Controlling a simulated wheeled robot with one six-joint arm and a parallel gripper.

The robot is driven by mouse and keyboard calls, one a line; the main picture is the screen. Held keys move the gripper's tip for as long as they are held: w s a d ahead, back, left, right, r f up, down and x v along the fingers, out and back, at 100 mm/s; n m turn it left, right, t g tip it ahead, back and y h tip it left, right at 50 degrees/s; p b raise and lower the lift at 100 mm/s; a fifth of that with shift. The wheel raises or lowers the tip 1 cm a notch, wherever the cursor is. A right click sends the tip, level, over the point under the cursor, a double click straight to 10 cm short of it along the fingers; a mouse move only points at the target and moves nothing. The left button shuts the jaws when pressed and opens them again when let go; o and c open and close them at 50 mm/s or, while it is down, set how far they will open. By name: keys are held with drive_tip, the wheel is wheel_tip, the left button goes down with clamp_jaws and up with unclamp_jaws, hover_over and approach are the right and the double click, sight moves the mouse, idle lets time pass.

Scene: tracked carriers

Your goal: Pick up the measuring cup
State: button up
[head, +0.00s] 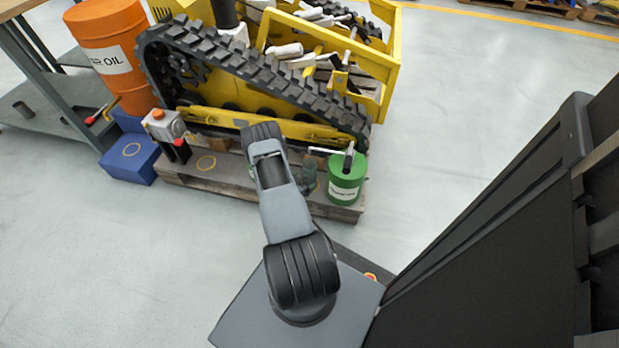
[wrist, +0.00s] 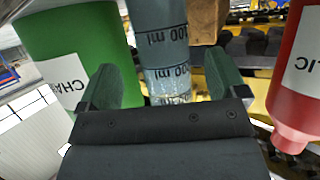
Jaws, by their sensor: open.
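The measuring cup (wrist: 168,50) is clear and bluish, with dark ml markings. In the wrist view it stands between the two dark green fingers of my gripper (wrist: 161,66), which is open, with a visible gap on the left side. I cannot tell whether the right finger touches it. In the head view a small part of the cup (head: 309,169) shows on the wooden pallet between my arm and a green can. My arm hides most of my gripper there.
A green can (wrist: 75,45) stands close at the left and a red bottle (wrist: 297,80) at the right. In the head view the green can (head: 345,185) sits on the pallet (head: 205,177), before a yellow tracked carrier (head: 260,100). An orange drum (head: 108,50) is at left.

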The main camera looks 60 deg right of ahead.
sight(306, 178)
drive_tip(key=shift+b+x, duration=1.1)
drive_tip(key=shift+x, duration=1.3)
drive_tip(key=shift+w+r, duration=0.1)
drive_tip(key=shift+r, duration=0.05)
drive_tip(key=c, duration=1.2)
drive_tip(key=shift+r, duration=0.2)
drive_tip(key=shift+c, duration=0.2)
